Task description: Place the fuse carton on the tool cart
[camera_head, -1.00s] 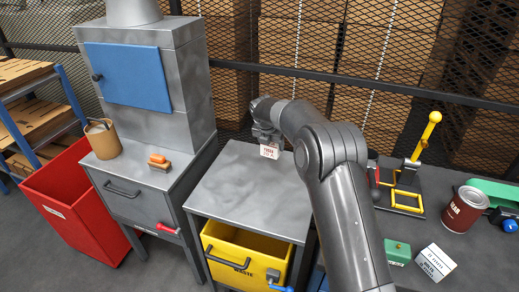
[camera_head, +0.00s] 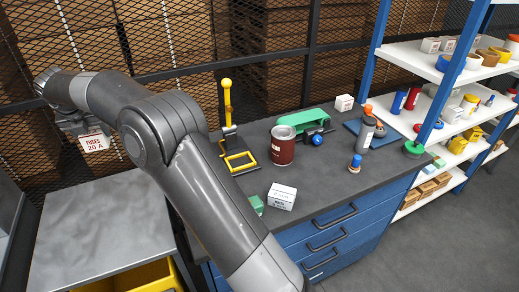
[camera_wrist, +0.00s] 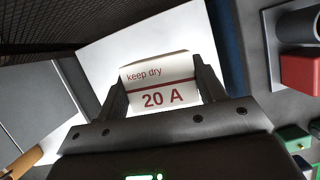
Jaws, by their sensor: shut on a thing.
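The fuse carton (camera_head: 95,142) is a small white box with red print. In the wrist view the carton (camera_wrist: 158,88) shows the words "keep dry" and "20 A". My gripper (camera_head: 82,124) is shut on it, with one finger on each side (camera_wrist: 161,84). The carton is held up in the air, over or near the back of a bare grey top (camera_head: 100,215) at the left. A blue drawer unit (camera_head: 330,236) with a dark top stands to its right. I cannot tell which piece is the tool cart.
The dark top carries a yellow-handled tool (camera_head: 229,125), a red-brown can (camera_head: 283,146), a green device (camera_head: 305,119), a white box (camera_head: 281,196) and several bottles. A mesh fence (camera_head: 200,30) stands behind. Stocked shelves (camera_head: 460,70) are at the right.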

